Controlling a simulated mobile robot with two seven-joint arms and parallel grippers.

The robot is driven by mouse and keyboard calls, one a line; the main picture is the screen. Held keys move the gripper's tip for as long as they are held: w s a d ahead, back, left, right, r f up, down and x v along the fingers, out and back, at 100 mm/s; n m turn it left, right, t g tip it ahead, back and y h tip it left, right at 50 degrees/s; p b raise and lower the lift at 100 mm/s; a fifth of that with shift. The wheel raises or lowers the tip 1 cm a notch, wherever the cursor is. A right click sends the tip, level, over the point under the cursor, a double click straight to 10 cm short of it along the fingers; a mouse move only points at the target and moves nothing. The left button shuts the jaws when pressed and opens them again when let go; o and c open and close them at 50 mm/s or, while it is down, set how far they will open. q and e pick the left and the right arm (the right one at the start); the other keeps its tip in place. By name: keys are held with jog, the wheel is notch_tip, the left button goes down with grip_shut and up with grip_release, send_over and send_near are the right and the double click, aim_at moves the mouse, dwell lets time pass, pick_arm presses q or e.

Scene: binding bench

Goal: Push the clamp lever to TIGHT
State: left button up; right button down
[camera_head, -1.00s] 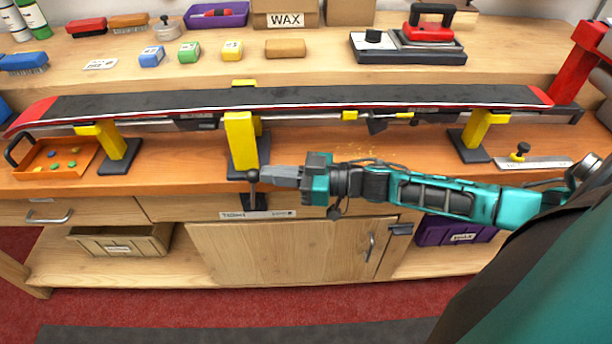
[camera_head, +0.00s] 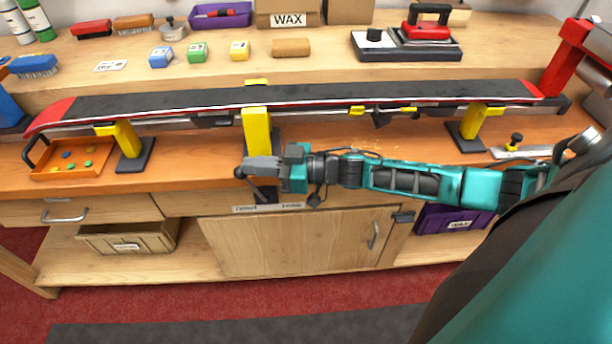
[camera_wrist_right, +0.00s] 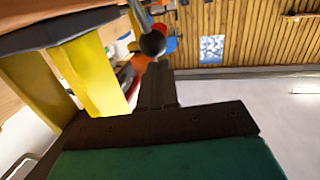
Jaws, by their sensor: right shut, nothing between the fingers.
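The clamp lever (camera_head: 254,186) has a dark ball knob and sits at the front edge of the bench, below the middle yellow clamp post (camera_head: 257,133). It leans to the left, over the left end of the label strip (camera_head: 268,208), whose small words are hard to read. My right gripper (camera_head: 248,167) is shut and empty, its fingertips right at the knob; I cannot tell if they touch. In the right wrist view the dark knob (camera_wrist_right: 153,44) is just beyond the fingertips (camera_wrist_right: 158,70). My left gripper is out of view.
A long black ski with red ends (camera_head: 300,96) lies across the yellow posts. An orange tray (camera_head: 72,172) stands at the left. Cupboard doors and open shelves are below the bench.

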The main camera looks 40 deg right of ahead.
aim_at(240, 172)
jog(key=shift+s+a+x, duration=0.1)
jog(key=shift+x, duration=0.8)
jog(key=shift+s+a+x, duration=0.1)
jog(key=shift+s+x, duration=0.05)
jog(key=shift+x, duration=0.7)
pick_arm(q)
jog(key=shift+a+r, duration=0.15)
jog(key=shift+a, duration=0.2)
pick_arm(e)
jog(key=shift+w+a+f, duration=0.3)
jog(key=shift+a, duration=0.2)
jog(key=shift+w+a+f, duration=0.25)
jog(key=shift+a, duration=0.2)
pick_arm(q)
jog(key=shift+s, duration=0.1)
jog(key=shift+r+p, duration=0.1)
jog(key=shift+p, duration=0.2)
pick_arm(e)
jog(key=shift+r, duration=0.15)
